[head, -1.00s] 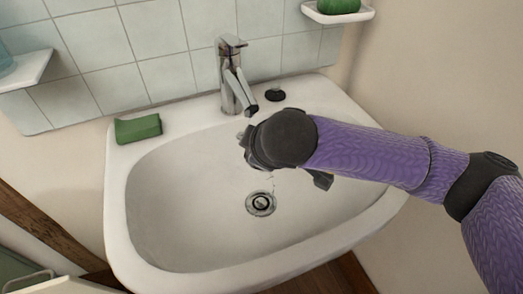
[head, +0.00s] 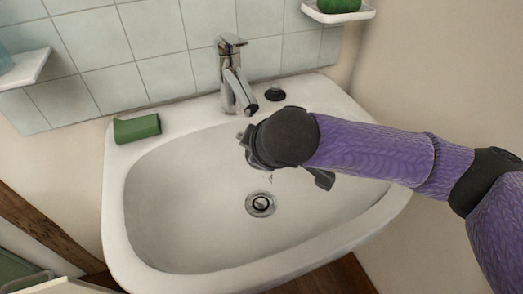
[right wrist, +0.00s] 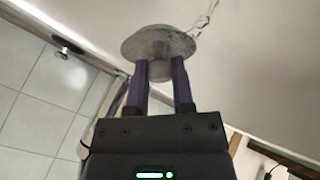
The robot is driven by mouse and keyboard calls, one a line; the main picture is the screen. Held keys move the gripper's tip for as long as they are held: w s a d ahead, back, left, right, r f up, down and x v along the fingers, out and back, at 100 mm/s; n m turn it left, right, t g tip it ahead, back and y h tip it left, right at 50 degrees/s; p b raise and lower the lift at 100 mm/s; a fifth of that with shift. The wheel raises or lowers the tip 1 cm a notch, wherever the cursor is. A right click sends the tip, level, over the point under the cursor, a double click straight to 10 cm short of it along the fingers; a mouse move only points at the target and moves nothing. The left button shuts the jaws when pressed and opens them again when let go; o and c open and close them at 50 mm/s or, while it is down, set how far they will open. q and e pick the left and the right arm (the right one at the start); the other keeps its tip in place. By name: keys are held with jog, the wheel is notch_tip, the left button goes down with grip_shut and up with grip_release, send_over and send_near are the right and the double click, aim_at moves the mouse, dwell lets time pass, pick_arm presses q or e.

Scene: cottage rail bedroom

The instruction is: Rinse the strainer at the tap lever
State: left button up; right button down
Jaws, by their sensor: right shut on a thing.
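The chrome tap (head: 236,78) stands on the sink's back ledge, with its lever (head: 231,42) on top. My right gripper's wrist (head: 285,138) is over the basin, just right of and in front of the spout tip. In the right wrist view my right gripper (right wrist: 159,68) is shut on the stem of a round grey strainer (right wrist: 158,40), its disc beyond the fingertips. The strainer is hidden behind my wrist in the head view. Thin bright drips show below the wrist; a stream from the spout cannot be made out. My left gripper is not in view.
The white sink (head: 165,210) has a metal drain (head: 261,203) at its bottom. A green sponge-like block (head: 137,128) lies on the left ledge, and a black round piece (head: 275,93) sits right of the tap. Small shelves (head: 25,68) hang at the wall.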

jog(key=shift+s+a+r, duration=0.1)
jog(key=shift+s, duration=0.45)
pick_arm(q)
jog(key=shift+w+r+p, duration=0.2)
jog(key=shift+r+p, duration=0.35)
jog(key=shift+p, duration=0.15)
pick_arm(e)
jog(key=s, duration=0.7)
dwell(0.3)
pick_arm(q)
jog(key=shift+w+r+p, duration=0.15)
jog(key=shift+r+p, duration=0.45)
jog(key=shift+p, duration=0.05)
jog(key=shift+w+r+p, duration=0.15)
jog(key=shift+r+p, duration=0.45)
pick_arm(e)
jog(key=s+r, duration=0.4)
jog(key=s, duration=0.1)
jog(key=shift+a+f, duration=0.1)
